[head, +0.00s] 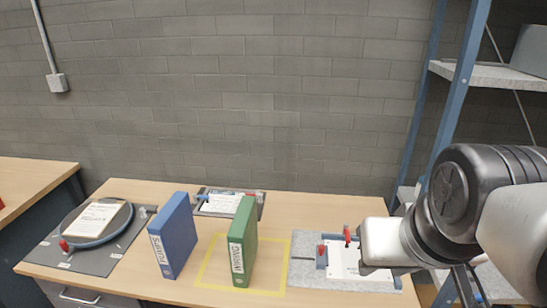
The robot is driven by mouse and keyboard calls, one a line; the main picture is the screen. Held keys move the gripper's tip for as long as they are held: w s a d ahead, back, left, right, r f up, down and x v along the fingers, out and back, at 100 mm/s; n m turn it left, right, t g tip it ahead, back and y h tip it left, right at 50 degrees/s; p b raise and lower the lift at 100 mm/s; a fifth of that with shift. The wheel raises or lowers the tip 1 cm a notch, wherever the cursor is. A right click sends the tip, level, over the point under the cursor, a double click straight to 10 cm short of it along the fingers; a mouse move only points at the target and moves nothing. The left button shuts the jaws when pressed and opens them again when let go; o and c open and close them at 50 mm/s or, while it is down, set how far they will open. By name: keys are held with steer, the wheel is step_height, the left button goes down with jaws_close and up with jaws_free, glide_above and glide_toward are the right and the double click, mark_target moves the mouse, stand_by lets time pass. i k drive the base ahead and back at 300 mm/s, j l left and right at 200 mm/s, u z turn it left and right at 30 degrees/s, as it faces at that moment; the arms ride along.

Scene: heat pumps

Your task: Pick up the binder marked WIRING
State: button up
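A green binder (247,236) stands upright on the workbench, inside a yellow taped outline (272,292). A white label is on its spine, with small sideways lettering that may read WIRING. A blue binder (181,234) stands upright to its left, outside the outline; its spine label is also sideways and I cannot read it surely. My gripper (379,243) is at the right, above the bench's right end and apart from both binders. Its fingers cannot be made out, so its opening is hidden.
A grey mat (303,273) with a white sheet and red-handled parts lies at the right, partly behind my arm. A clipboard-like board (224,203) lies behind the binders. A blue-framed shelf (466,70) stands right.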

mark_target(242, 235)
steer(key=i+j, duration=0.1)
steer(key=j, duration=0.4)
steer(key=i+j, duration=0.1)
steer(key=j, duration=0.45)
steer(key=i+j, duration=0.1)
steer(key=j, duration=0.4)
steer(key=j+z, duration=0.1)
steer(key=j, duration=0.4)
steer(key=i, duration=0.05)
